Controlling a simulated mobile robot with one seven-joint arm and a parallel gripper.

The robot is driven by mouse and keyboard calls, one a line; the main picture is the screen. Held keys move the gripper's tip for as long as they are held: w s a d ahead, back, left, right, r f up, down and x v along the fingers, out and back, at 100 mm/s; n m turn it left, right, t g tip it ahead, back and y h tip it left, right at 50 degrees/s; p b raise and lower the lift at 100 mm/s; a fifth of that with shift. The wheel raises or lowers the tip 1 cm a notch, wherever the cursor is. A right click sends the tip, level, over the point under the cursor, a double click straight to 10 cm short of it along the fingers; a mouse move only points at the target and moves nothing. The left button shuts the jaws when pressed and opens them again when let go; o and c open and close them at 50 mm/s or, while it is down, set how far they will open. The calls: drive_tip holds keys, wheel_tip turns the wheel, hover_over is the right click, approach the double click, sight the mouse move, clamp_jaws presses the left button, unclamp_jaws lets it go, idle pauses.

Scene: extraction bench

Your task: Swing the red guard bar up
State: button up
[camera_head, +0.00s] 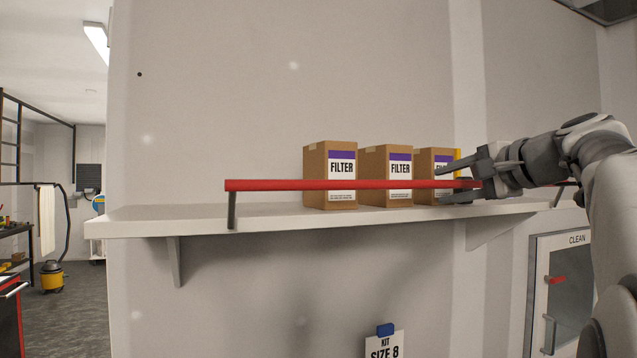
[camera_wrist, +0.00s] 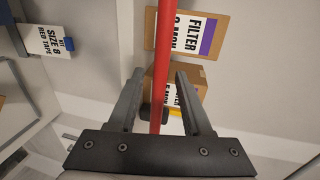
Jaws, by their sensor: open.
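The red guard bar (camera_head: 330,185) runs level along the shelf front, low across the filter boxes. A dark end arm (camera_head: 232,210) joins its left end to the shelf edge. My gripper (camera_head: 446,184) is open at the bar's right part, one finger above it and one below. In the wrist view the red bar (camera_wrist: 164,45) passes between the two spread fingers of my gripper (camera_wrist: 160,74), with gaps on both sides. The bar's right stretch is partly hidden behind my gripper and arm.
Three cardboard filter boxes (camera_head: 316,178) stand on the white shelf (camera_head: 150,221) behind the bar. A yellow piece (camera_head: 457,160) stands behind the rightmost box. A kit sign (camera_head: 384,345) hangs below, and a "CLEAN" cabinet (camera_head: 574,240) is at lower right. Space above the bar's left part is free.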

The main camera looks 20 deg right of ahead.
drive_tip(key=shift+w, duration=0.1)
clamp_jaws()
drive_tip(key=shift+r, duration=0.1)
idle(0.3)
drive_tip(key=p, duration=0.2)
drive_tip(key=shift+w+a+r+g+p, duration=0.1)
drive_tip(key=shift+w+r+g+p, duration=0.1)
drive_tip(key=shift+r+g+p, duration=0.15)
drive_tip(key=shift+w+a+f+g+h+p, duration=0.15)
drive_tip(key=shift+w+g+p, duration=0.65)
drive_tip(key=shift+p, duration=1.7)
drive_tip(key=shift+w+d+g+h+p, duration=0.2)
drive_tip(key=shift+g+p, duration=0.95)
drive_tip(key=shift+p, duration=1.3)
